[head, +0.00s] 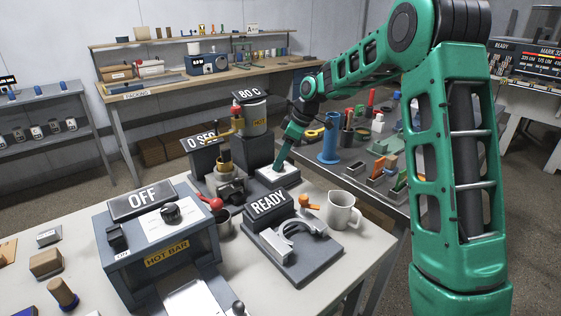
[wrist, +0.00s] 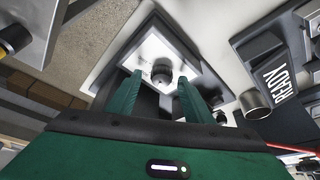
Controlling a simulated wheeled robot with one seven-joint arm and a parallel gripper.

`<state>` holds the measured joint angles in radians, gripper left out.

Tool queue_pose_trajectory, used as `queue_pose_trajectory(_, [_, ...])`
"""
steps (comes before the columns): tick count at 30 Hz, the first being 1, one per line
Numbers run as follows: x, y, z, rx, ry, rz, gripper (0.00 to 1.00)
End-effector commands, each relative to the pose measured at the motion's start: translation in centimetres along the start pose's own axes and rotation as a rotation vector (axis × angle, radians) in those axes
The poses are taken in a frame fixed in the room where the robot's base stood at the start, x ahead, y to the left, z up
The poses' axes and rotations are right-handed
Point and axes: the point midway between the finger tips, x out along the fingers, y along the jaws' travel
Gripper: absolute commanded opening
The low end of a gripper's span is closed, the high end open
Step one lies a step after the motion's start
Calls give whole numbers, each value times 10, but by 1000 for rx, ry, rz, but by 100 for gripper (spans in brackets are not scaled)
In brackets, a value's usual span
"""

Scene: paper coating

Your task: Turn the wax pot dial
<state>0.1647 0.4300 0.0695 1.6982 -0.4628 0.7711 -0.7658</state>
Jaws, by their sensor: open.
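The wax pot (head: 252,118) stands at the far edge of the bench, a pale cylinder with a HOT label on a dark stand, under an "80 C" sign (head: 247,95). In front of it is a dark base with a white plate (head: 290,180). In the wrist view the dial (wrist: 162,68), a small dark round knob, sits on the white plate. My gripper (wrist: 160,80) is open, its green fingertips on either side of the dial in that view. I cannot tell whether they touch it. In the head view my gripper (head: 279,165) points down at the plate and hides the dial.
A "READY" unit (head: 310,258) with a curved clamp and a white mug (head: 342,212) stand close to the front right. The "0 SEC" station (head: 224,165) is just left. The hot bar box (head: 160,245) stands at the front left. A tool table lies right, beyond a gap.

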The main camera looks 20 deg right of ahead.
Motion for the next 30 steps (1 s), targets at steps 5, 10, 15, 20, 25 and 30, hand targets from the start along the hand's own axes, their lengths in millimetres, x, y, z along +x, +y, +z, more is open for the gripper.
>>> queue_pose_trajectory(5, [9,0,0,1,-1,0,46])
queue_pose_trajectory(10, [9,0,0,1,-1,0,46])
queue_pose_trajectory(15, [9,0,0,1,-1,0,25])
queue_pose_trajectory(20, [8,0,0,2,0,1,5])
queue_pose_trajectory(25, [7,3,2,12,0,8,5])
queue_pose_trajectory(30, [7,2,2,55,1,27,5])
